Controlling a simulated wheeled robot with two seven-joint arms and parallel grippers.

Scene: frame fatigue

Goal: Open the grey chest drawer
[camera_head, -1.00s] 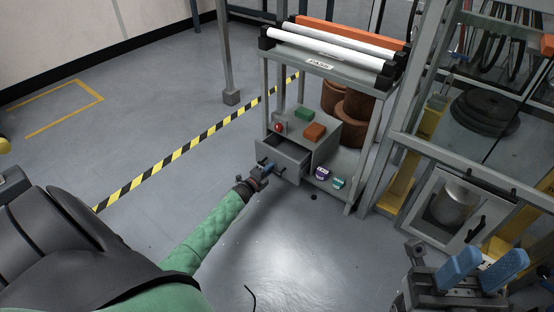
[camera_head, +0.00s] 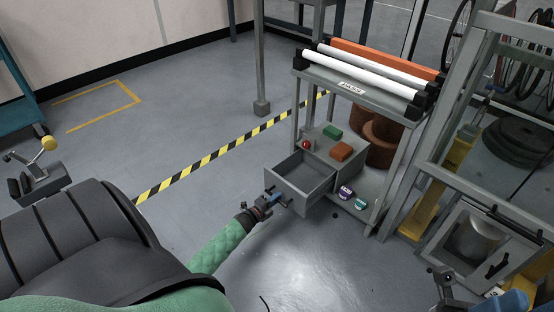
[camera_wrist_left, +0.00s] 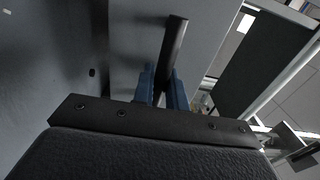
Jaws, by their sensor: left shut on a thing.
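The grey chest (camera_head: 322,148) sits on the lower shelf of a grey rack. Its drawer (camera_head: 301,171) stands well open toward the front left, and its inside looks empty. My left gripper (camera_head: 272,199) is at the drawer front, shut on its dark handle. In the left wrist view the handle bar (camera_wrist_left: 174,45) rises between the blue fingers of my left gripper (camera_wrist_left: 163,92). My right gripper (camera_head: 482,296) is partly in view at the bottom right, cut off by the picture edge, so its opening is unclear.
A red ball (camera_head: 306,145), a green block (camera_head: 332,132) and an orange block (camera_head: 341,151) are on the chest. Purple (camera_head: 346,192) and teal (camera_head: 361,204) items lie on the shelf beside the drawer. Rolls top the rack. Floor left of the drawer is clear.

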